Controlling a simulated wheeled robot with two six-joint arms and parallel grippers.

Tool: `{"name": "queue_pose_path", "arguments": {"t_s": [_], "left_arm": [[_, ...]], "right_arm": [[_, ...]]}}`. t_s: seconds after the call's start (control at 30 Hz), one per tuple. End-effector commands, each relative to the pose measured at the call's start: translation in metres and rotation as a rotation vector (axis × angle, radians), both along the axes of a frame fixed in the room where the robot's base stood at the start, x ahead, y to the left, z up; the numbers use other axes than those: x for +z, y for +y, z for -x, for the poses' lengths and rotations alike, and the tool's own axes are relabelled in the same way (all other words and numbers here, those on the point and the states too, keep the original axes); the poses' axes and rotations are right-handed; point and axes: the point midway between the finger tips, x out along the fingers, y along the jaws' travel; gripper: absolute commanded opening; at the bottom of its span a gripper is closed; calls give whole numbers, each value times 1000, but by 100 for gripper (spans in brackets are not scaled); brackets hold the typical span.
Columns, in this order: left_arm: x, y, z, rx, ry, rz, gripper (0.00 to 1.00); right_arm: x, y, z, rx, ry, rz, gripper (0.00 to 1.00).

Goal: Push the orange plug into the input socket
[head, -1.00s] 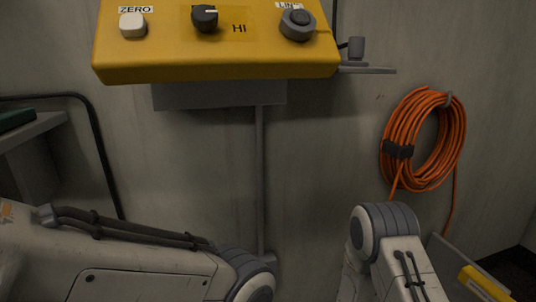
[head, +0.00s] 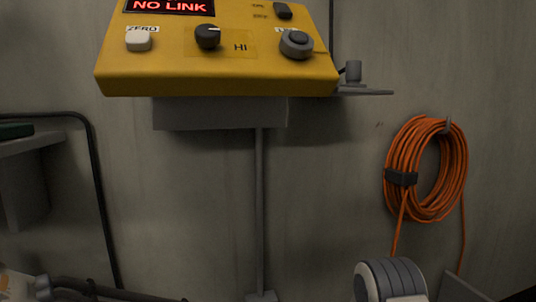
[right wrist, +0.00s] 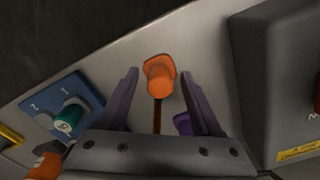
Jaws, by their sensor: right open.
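In the right wrist view an orange plug-like piece (right wrist: 160,74) with a rounded end stands on a pale surface, with a thin brown-orange strip running from it toward my wrist. My right gripper (right wrist: 158,84) is open, with one finger on each side of this piece and a visible gap to each. I cannot tell the depth between them. No socket is clearly recognisable as the input socket. My left gripper is out of view.
Near the right gripper are a blue block (right wrist: 62,108) with a teal knob, a second orange piece (right wrist: 45,166) and a dark grey box (right wrist: 275,80). In the head view are a yellow box (head: 215,80) reading "NO LINK" and a coiled orange cable (head: 425,170) on the wall.

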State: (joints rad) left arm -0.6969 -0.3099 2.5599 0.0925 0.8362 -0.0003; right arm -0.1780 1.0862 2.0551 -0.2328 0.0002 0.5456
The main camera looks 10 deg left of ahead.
Motion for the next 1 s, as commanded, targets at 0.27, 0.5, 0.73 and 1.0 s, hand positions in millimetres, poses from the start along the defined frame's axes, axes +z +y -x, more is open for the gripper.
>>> {"name": "queue_pose_path", "arguments": {"t_s": [0.27,0.5,0.73,1.0], "left_arm": [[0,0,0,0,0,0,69],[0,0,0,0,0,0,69],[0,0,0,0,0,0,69],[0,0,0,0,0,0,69]], "right_arm": [[0,0,0,1,0,0,66],[0,0,0,-1,0,0,66],[0,0,0,0,0,0,24],[0,0,0,0,0,0,0]]}}
